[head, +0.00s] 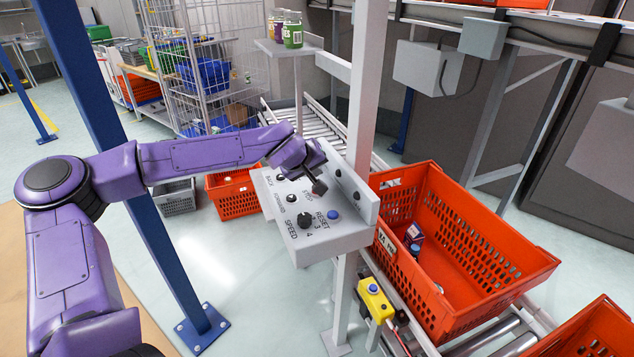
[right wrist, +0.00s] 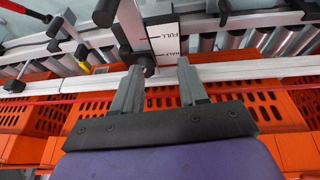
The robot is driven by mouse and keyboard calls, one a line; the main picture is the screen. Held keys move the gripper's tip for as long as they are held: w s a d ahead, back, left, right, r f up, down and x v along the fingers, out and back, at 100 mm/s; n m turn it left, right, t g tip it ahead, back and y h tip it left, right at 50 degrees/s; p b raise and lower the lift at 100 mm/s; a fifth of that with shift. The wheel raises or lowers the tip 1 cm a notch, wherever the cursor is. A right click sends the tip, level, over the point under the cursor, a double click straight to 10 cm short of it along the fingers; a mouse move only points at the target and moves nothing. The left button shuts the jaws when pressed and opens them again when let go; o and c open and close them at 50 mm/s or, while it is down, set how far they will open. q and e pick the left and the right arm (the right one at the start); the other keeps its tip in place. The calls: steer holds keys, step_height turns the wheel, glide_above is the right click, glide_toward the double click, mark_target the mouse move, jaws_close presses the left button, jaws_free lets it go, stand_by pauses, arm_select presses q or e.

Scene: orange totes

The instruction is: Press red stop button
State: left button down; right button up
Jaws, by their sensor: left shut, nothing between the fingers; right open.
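The grey control panel (head: 335,240) is on a post in the middle of the head view. It has a blue button (head: 333,214) by RESET, a black SPEED knob (head: 304,219) and several small dark controls. My left gripper (head: 318,184) is shut and empty, with its fingertips over the panel beside the partly covered STOP label. No red button shows; the gripper hides that part of the panel. I cannot tell whether the fingertips touch the panel. My right gripper (right wrist: 157,76) is open with nothing between its fingers in the right wrist view.
An orange tote (head: 470,250) with a few items stands on rollers right of the panel. A yellow box with a blue button (head: 375,300) hangs below. A blue post (head: 150,200) stands near my left arm.

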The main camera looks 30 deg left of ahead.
arm_select(q)
steer(key=shift+r+p, duration=1.35)
steer(key=shift+r, duration=0.05)
steer(key=shift+f, duration=0.1)
